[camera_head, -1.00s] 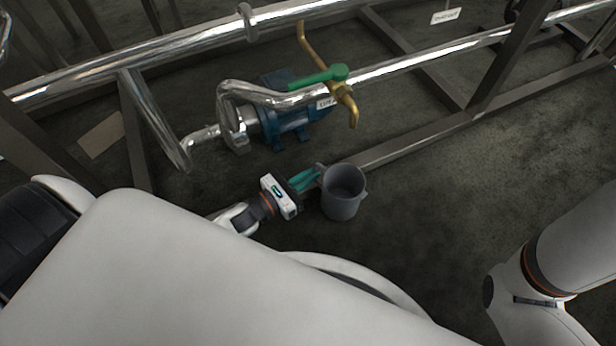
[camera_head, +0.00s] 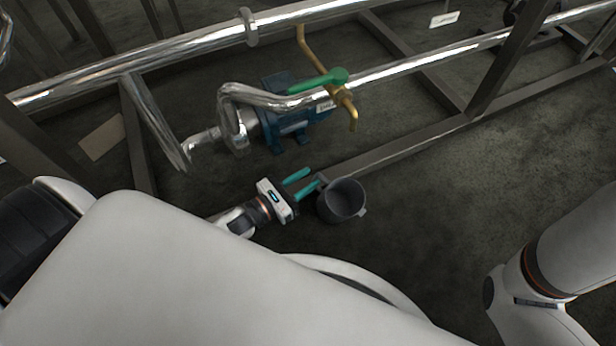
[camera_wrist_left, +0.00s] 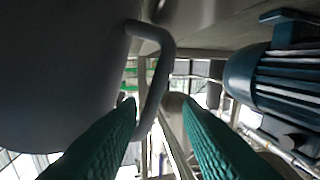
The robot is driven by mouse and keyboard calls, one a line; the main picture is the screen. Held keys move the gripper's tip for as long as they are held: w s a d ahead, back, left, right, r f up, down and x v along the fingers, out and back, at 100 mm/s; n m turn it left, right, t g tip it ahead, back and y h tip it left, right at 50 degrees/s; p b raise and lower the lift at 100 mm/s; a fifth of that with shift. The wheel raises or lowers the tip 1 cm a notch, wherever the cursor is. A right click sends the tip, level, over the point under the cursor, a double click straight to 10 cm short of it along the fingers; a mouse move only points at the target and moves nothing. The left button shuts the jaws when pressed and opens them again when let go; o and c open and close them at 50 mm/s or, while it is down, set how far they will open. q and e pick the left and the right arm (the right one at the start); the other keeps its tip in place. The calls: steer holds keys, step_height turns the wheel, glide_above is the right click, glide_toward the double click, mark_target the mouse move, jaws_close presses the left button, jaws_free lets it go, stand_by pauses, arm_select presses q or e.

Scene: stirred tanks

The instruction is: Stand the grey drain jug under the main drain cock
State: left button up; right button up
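The grey drain jug (camera_head: 341,213) is low, near the floor, in front of the steel frame rail. Its mouth faces up and toward me, and it looks tilted. The brass drain cock (camera_head: 352,113) with its green lever (camera_head: 318,82) is above and behind it in the head view. My left gripper (camera_head: 309,178) is at the jug's left side with its fingers spread. In the left wrist view the jug's handle (camera_wrist_left: 158,80) shows between the open fingers (camera_wrist_left: 160,125), apparently not clamped. The jug's base is hidden there. My right gripper is out of view.
A blue pump (camera_head: 290,125) sits behind the left gripper, with shiny pipes (camera_head: 165,125) around it. The steel floor rail (camera_head: 400,143) runs behind the jug. Dark floor (camera_head: 440,220) to the jug's right is clear.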

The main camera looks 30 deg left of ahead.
arm_select(q)
steer(key=p+v, duration=0.3)
steer(key=v, duration=0.8)
steer(key=shift+p, duration=0.3)
steer(key=shift+d, duration=0.1)
